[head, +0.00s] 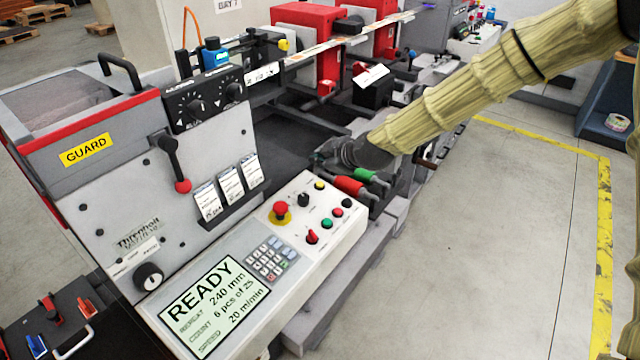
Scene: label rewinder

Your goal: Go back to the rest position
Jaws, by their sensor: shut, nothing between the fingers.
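My arm in its tan fabric sleeve comes in from the upper right of the head view. My gripper (322,157) is at its end, dark grey and small in the picture, near the middle of the label rewinder (215,130). It is shut and empty, above and left of a red handle (350,186) and a green handle (365,174). I cannot tell how far it is from the dark machine bed behind it. The rewinder's screen (215,305) reads READY, 240 mm, 6 pcs of 25, 20 m/min.
The control panel (330,232) carries a red emergency button (280,211), knobs and a keypad (271,258). A black lever with a red knob (183,186) sticks out of the front plate. Red machine units (305,62) stand behind. The grey floor right of the machine is clear up to a yellow line (603,220).

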